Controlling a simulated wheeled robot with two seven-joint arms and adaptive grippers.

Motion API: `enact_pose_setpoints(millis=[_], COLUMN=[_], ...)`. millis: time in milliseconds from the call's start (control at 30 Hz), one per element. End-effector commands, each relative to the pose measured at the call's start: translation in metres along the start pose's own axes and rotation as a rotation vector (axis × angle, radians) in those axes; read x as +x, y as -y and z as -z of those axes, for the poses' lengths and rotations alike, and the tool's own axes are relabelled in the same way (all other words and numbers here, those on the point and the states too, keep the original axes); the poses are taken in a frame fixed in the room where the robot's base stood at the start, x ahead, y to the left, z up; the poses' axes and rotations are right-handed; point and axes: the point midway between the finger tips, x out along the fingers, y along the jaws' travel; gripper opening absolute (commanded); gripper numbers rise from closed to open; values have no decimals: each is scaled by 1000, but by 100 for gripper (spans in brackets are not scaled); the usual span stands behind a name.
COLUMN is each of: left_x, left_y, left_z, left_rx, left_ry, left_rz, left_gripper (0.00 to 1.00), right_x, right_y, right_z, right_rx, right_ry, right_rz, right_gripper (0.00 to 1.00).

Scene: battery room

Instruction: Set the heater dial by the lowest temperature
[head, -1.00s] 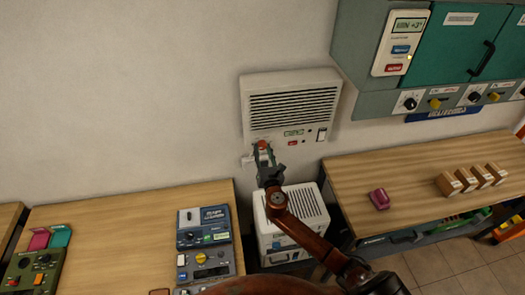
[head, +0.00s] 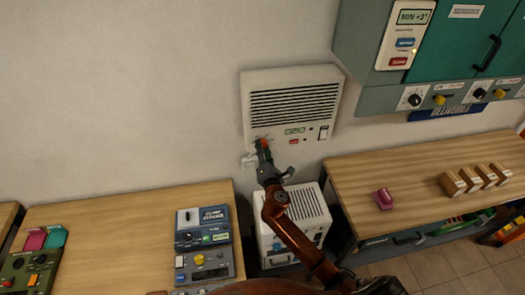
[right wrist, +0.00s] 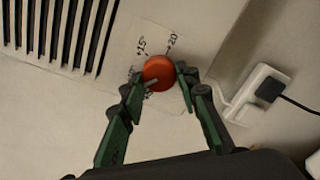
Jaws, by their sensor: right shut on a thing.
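The wall heater (head: 255,100) is a pale box with a dark slatted grille. Its red-orange round dial (right wrist: 158,70) sits low on the left of its face; printed marks beside it include 15 and 20. A pale pointer line shows on the dial's lower left in the right wrist view. My right gripper (head: 263,148) is at the dial, and its two green-padded fingers (right wrist: 161,80) are shut on it from both sides. A display (head: 412,17) on the teal cabinet reads MIN +3°. My left gripper is not in view.
A white socket with a black plug (right wrist: 267,89) is right of the dial. A white slatted unit (head: 270,240) stands below. A left bench (head: 110,225) holds devices; a right bench (head: 350,185) holds a pink object (head: 383,198) and several boxes.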

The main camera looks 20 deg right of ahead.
Motion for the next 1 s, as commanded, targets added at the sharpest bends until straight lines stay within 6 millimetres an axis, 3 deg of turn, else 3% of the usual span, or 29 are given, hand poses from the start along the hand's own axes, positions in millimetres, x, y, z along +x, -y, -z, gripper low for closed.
enact_pose_setpoints(millis=[1000], left_x=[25], left_y=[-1], left_z=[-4], left_rx=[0], left_ry=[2], left_rz=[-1], left_gripper=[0], right_x=[0], right_y=[-2], right_z=[0], right_rx=[969], right_ry=[1], right_rz=[3], right_gripper=[5])
